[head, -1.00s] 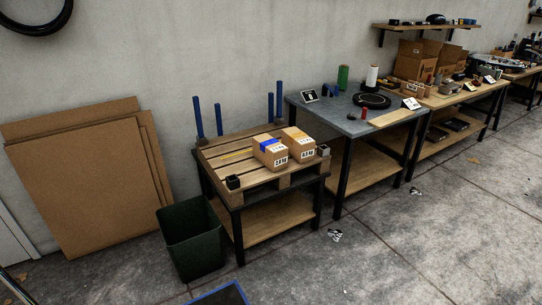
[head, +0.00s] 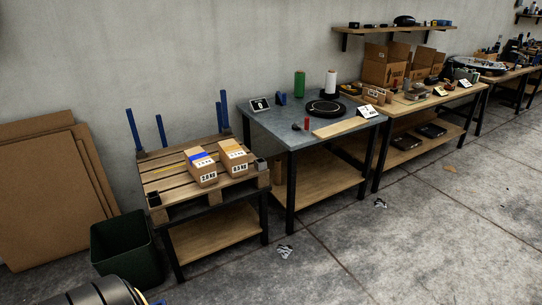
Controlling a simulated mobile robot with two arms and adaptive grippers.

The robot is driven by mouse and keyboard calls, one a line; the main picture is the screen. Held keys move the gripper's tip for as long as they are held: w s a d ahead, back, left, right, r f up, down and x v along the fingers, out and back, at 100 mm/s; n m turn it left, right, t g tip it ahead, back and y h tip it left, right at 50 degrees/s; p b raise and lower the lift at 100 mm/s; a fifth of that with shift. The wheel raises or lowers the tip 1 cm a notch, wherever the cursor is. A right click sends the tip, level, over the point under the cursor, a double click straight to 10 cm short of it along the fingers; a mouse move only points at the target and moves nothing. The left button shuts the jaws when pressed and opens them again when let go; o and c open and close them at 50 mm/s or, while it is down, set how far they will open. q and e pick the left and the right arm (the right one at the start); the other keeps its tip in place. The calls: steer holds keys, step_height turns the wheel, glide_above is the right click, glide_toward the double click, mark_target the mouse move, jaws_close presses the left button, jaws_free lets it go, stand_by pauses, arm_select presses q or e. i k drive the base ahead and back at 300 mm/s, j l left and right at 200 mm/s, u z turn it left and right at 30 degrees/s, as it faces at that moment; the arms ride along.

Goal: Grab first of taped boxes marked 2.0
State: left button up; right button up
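Two small cardboard boxes sit side by side on a pallet-topped table (head: 165,186) in the head view. The left box (head: 201,170) has blue tape on top and a front label that seems to read 2.0. The right box (head: 234,160) has yellowish-orange tape, and its front label is too small to read surely. Both boxes stand flat near the pallet's front right part, with a narrow gap between them. Neither of my grippers is in view, and nothing is touching the boxes.
Blue posts rise at the pallet's back corners. A dark green bin (head: 125,250) stands at the table's left front. Large cardboard sheets (head: 45,195) lean on the wall. A grey-topped bench (head: 270,125) stands to the right. The concrete floor (head: 400,250) in front is largely clear, with small litter.

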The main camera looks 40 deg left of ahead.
mark_target(201, 165)
steer(key=i+l, duration=0.15)
steer(key=i, duration=0.3)
steer(key=i+l+u, duration=0.1)
steer(key=i, duration=0.4)
steer(key=i+j+u, duration=0.15)
steer(key=u, duration=0.25)
steer(key=i+u, duration=0.75)
steer(key=i+l+u, duration=0.1)
steer(key=i+u, duration=0.15)
steer(key=u, duration=0.15)
